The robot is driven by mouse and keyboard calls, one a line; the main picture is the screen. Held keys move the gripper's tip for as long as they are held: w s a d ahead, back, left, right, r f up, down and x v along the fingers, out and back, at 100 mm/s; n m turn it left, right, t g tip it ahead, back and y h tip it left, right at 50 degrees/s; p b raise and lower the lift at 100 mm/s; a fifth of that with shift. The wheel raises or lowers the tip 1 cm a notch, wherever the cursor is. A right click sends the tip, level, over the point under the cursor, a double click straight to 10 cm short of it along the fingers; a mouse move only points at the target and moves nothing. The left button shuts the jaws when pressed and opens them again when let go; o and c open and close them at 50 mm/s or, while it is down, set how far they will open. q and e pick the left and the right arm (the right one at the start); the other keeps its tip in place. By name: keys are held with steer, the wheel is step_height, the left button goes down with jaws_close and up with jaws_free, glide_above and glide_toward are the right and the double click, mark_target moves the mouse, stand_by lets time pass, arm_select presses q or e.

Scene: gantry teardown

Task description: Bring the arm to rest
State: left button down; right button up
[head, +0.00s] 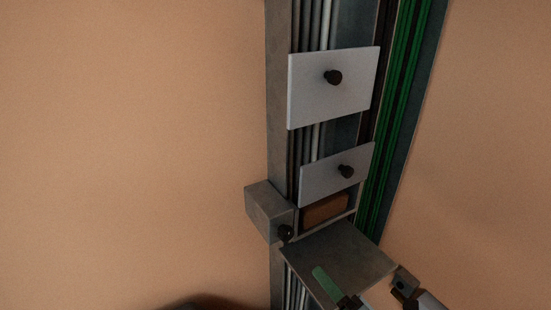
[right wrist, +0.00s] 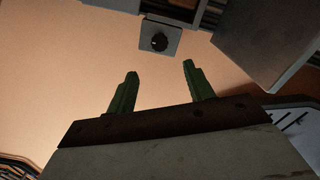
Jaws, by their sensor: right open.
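My right gripper (right wrist: 156,85) shows in the right wrist view with its two green fingers apart and nothing between them. In the head view one green finger of the right gripper (head: 328,284) shows at the bottom, in front of the grey plate. I cannot tell whether it touches the plate. My left gripper is not in view.
A tall gantry column carries two pale panels, upper (head: 318,100) and lower (head: 325,185), each with a dark knob. Below are a brown block (head: 326,211), a grey box (head: 266,207) and a grey plate (head: 335,255). Green strips (head: 400,100) run alongside. The left side is clear.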

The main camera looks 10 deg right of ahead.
steer(key=s+d+f+m+g+h, duration=0.2)
steer(key=d+f+m+g+h, duration=0.2)
steer(key=d+m+h, duration=0.85)
steer(key=s+a+f+m+g+y, duration=0.3)
steer(key=s+m+g, duration=0.1)
steer(key=s+m, duration=0.2)
steer(key=s+a+f+m+g+y, duration=0.2)
steer(key=s+f+m+g+y, duration=0.1)
steer(key=s+m+g, duration=0.3)
step_height(320, 180, down, 27)
steer(key=s+b, duration=0.3)
steer(key=s+d+f+g+b, duration=0.1)
steer(key=s+d+f+b, duration=0.1)
steer(key=s+f, duration=1.4)
steer(key=shift+f+m+g, duration=0.3)
steer(key=shift+f+m, duration=0.05)
steer(key=shift+f, duration=0.55)
